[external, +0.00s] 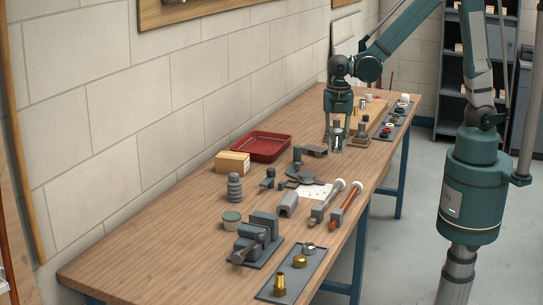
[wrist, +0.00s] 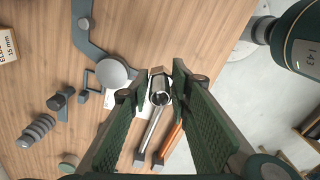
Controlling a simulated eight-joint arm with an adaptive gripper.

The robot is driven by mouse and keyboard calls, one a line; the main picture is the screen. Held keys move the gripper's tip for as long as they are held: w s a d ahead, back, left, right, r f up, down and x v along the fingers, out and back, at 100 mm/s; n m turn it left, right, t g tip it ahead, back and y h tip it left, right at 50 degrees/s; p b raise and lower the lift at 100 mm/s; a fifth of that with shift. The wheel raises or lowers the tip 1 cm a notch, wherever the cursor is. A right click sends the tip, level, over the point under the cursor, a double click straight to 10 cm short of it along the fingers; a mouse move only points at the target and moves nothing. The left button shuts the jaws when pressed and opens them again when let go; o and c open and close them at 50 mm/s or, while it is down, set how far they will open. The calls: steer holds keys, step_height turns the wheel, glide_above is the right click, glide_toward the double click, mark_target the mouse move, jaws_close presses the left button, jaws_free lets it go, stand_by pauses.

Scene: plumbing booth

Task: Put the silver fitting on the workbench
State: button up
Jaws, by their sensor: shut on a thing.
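My gripper (external: 337,144) points down over the far half of the wooden workbench (external: 150,235). In the wrist view my gripper (wrist: 159,95) has its two green ribbed pads on either side of the silver fitting (wrist: 160,86), shut on it. The fitting is a short, shiny hollow piece with a dark opening and a brownish faceted part at its upper end.
A red tray (external: 262,146), a cardboard box (external: 232,162), a vise (external: 257,240) and a grey mat with brass fittings (external: 290,275) also stand here. Bare wood shows at the left front.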

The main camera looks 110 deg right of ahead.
steer(key=s+d+f, duration=0.1)
steer(key=s, duration=0.7)
steer(key=shift+d+m, duration=0.4)
steer(key=shift+f, duration=0.1)
steer(key=b, duration=0.1)
glide_above(350, 175)
steer(key=shift+f, duration=2.85)
steer(key=shift+f+b, duration=0.45)
steer(key=shift+f, duration=1.65)
steer(key=shift+s+f, duration=0.1)
steer(key=shift+f, duration=0.05)
steer(key=o, duration=1)
steer(key=shift+c, duration=0.2)
